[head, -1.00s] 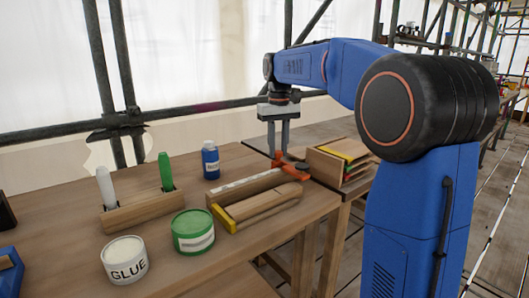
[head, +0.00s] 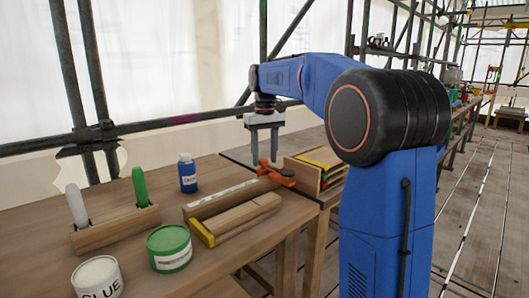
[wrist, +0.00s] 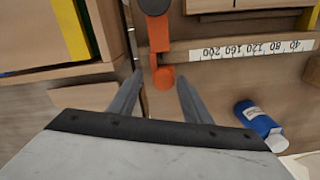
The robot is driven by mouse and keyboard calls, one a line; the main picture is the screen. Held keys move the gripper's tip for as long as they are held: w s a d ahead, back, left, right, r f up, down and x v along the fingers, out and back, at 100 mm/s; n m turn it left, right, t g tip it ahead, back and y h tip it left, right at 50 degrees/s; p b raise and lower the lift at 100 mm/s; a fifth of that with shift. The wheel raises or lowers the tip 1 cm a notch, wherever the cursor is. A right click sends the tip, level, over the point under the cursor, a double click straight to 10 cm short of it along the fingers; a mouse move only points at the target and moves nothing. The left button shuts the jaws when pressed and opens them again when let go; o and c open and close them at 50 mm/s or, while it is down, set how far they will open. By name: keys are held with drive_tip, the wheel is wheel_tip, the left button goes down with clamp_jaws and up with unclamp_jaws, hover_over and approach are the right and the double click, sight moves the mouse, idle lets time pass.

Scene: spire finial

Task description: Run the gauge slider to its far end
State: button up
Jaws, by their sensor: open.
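The gauge is a wooden bar (head: 225,200) with a white scale strip (wrist: 250,50), lying on the bench. An orange piece (head: 278,174) sits at the bar's far right end, near the 200 mark. It looks like the slider, though I cannot be sure. In the wrist view the orange piece (wrist: 159,32) has a dark round knob and a rounded orange end. My gripper (head: 264,161) is open and empty, pointing down just over the orange piece. In the wrist view the rounded end shows between my fingertips (wrist: 160,76); I cannot tell whether they touch it.
A wooden block with a yellow end (head: 203,233) lies along the bar's near side. A blue bottle (head: 187,175), a green tin (head: 169,250), a glue pot (head: 97,278) and a marker holder (head: 115,230) stand to the left. A wooden rack (head: 305,175) stands close on the right.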

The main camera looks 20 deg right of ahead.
wheel_tip(320, 180, up, 17)
drive_tip(key=shift+r, duration=0.2)
idle(0.4)
drive_tip(key=shift+s, duration=0.1)
idle(0.3)
drive_tip(key=s+a+f+t, duration=0.2)
drive_tip(key=s+a+f, duration=0.1)
drive_tip(key=s+f, duration=1.4)
drive_tip(key=s+a+f+t, duration=0.2)
drive_tip(key=s+a+f, duration=0.1)
drive_tip(key=s+f, duration=1.5)
drive_tip(key=s, duration=0.2)
drive_tip(key=shift+s+m+t, duration=0.3)
drive_tip(key=shift+t, duration=0.1)
